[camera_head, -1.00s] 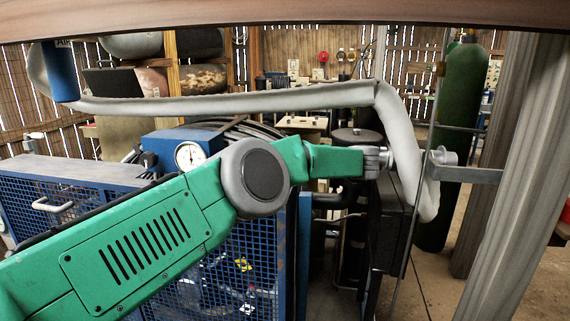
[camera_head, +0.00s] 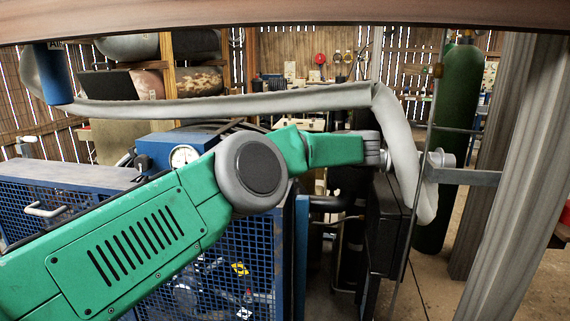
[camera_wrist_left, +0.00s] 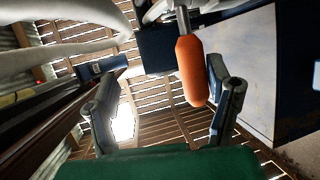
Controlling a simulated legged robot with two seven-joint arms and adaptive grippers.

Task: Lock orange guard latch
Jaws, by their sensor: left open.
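An orange latch handle (camera_wrist_left: 192,70) on a metal stem hangs from the top of the left wrist view. My left gripper (camera_wrist_left: 165,108) is open there, its two dark fingers spread wide. The handle shows between the fingers, close to the right one, and nothing is gripped. I cannot tell whether the handle touches that finger. In the head view my green left arm reaches across from the left, its gripper hidden. The orange handle is not visible there, nor is my right gripper.
A blue mesh cage (camera_head: 250,255) with a pressure gauge (camera_head: 184,156) stands behind my left arm. A pale hose (camera_head: 220,106) runs above the arm and bends down at right. A dark green cylinder (camera_head: 460,110) and a grey post (camera_head: 520,180) stand at right.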

